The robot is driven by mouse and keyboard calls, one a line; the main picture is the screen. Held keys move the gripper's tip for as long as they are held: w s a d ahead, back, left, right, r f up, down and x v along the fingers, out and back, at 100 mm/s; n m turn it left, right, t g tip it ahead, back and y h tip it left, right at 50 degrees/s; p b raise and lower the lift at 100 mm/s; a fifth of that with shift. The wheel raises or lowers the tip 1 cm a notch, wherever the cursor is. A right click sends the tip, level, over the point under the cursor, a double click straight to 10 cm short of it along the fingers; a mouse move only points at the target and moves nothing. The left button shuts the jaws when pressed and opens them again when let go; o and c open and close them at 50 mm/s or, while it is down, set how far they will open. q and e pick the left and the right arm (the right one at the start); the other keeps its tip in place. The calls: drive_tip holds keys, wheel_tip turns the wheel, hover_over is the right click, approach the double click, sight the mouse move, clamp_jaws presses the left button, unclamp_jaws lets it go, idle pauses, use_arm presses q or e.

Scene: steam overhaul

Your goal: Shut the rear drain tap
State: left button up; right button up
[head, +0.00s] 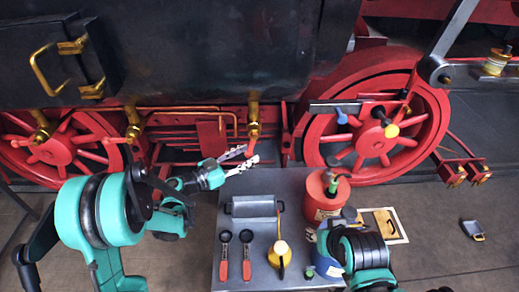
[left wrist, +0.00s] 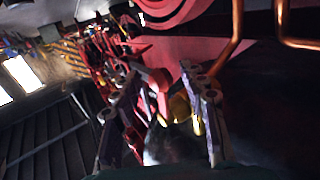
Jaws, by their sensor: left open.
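Several brass drain taps hang under the dark cylinder in the head view: one at the left (head: 41,128), one in the middle (head: 132,122) and one at the right (head: 254,112), with a small red handle. The frames do not label which is the rear one. My left gripper (head: 251,154) is open and empty, just below the right tap and apart from it in the head view. In the left wrist view, a red lever-like part (left wrist: 154,80) and a blurred brass part (left wrist: 181,107) show between the open fingers. My right arm shows at the lower right; its gripper cannot be made out.
A grey work table (head: 250,183) stands below, with a tray (head: 253,206), two red-handled tools (head: 235,258), a brass oil can (head: 280,252) and a red can (head: 326,195). Large red wheels (head: 375,120) stand behind. Copper pipes (left wrist: 236,35) run close to the left gripper.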

use_arm(q)
drive_tip(key=b+x, duration=0.1)
drive_tip(key=x, duration=0.4)
drive_tip(key=shift+c, duration=0.4)
clamp_jaws()
